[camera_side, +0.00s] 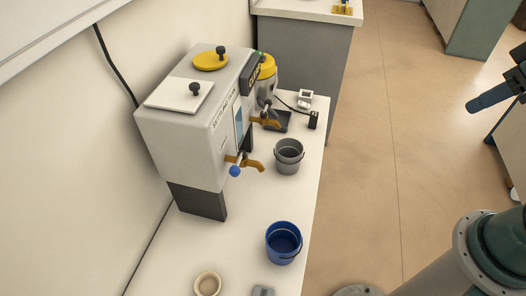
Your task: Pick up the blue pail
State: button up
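The blue pail (284,243) stands upright near the front right edge of the white bench, with its handle down along the rim. Its inside looks dark blue, and I cannot tell what it holds. A black part with a slate-blue rounded end (490,97) juts in at the right edge and looks like part of my gripper. It is far from the pail and cut off by the frame. I cannot make out both fingertips or the gap between them. Nothing touches the pail.
A grey pail (289,156) stands behind the blue one. A pale tank (185,135) with orange taps stands left of the pails, a yellow-topped container (266,68) behind it. A tape ring (207,284) lies in front. The bench's right edge drops to open floor (360,180).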

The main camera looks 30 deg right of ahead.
jog(key=shift+w, duration=0.1)
jog(key=w+a+f+m+g+y, duration=0.1)
jog(key=w+a+f+m+g, duration=0.35)
jog(key=w+a+f, duration=0.8)
jog(key=s+a+f+m, duration=0.1)
jog(key=a+f+m, duration=0.2)
jog(key=f, duration=0.8)
jog(key=s+a+f+m, duration=0.1)
jog(key=a+f+m, duration=0.3)
jog(key=a+f, duration=0.4)
notch_tip(320, 180, down, 4)
jog(key=shift+s+r+h, duration=0.2)
jog(key=shift+s+h, duration=0.05)
jog(key=shift+h, duration=0.05)
jog(key=shift+a+f+g, duration=0.1)
jog(key=shift+g, duration=0.15)
jog(key=shift+w+a+f, duration=0.1)
jog(key=shift+f, duration=2)
jog(key=shift+w+f, duration=0.1)
jog(key=shift+f, duration=2)
